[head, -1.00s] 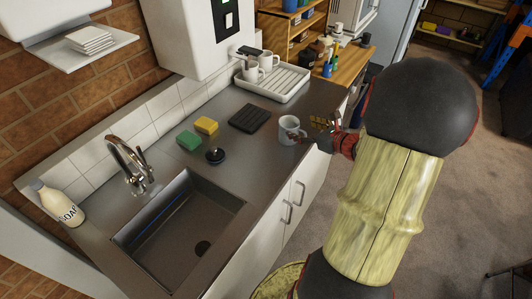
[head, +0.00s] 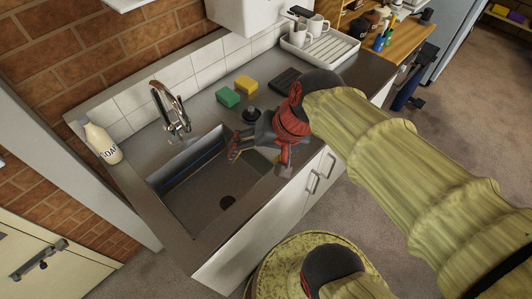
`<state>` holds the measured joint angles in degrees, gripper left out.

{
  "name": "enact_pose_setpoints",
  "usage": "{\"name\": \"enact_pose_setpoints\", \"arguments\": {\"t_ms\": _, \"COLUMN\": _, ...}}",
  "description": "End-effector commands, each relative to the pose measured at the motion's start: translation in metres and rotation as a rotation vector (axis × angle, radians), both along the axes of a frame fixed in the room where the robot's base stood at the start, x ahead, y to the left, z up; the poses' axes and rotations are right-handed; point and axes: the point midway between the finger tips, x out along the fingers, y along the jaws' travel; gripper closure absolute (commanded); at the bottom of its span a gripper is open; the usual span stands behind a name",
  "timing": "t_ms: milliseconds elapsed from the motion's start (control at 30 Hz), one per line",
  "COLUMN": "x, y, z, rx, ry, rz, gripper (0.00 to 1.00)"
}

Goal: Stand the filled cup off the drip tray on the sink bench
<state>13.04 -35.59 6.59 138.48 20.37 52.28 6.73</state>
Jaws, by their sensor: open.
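My gripper (head: 259,157) is open, with its fingers spread over the right end of the sink and the bench's front edge. I see nothing between the fingers. The sink bench (head: 202,104) is grey metal. A dark ridged tray (head: 284,79), which may be the drip tray, lies flat on it, partly hidden by my wrist. No cup shows on its visible part. No loose cup shows on the bench; my arm and gripper hide part of its right side.
The sink basin (head: 207,196) is empty. A green sponge (head: 228,97), yellow sponge (head: 246,86) and dark round plug (head: 252,114) lie behind it. A soap bottle (head: 101,143) and tap (head: 172,112) stand left. A white rack (head: 348,47) holds mugs (head: 298,30) at the back right.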

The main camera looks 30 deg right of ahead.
Motion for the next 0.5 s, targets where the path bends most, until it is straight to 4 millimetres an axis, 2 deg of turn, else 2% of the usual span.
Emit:
{"name": "enact_pose_setpoints", "arguments": {"t_ms": 100, "x": -0.018, "y": 0.002, "z": 0.013, "rx": -0.188, "ry": -0.066, "rz": 0.207, "gripper": 0.23}}
{"name": "enact_pose_setpoints", "arguments": {"t_ms": 200, "x": -0.027, "y": -0.001, "z": 0.021, "rx": -0.306, "ry": -0.107, "rz": 0.323, "gripper": 0.23}}
{"name": "enact_pose_setpoints", "arguments": {"t_ms": 333, "x": -0.032, "y": -0.005, "z": 0.028, "rx": -0.392, "ry": -0.137, "rz": 0.404, "gripper": 0.23}}
{"name": "enact_pose_setpoints", "arguments": {"t_ms": 500, "x": -0.033, "y": -0.007, "z": 0.030, "rx": -0.416, "ry": -0.143, "rz": 0.425, "gripper": 0.23}}
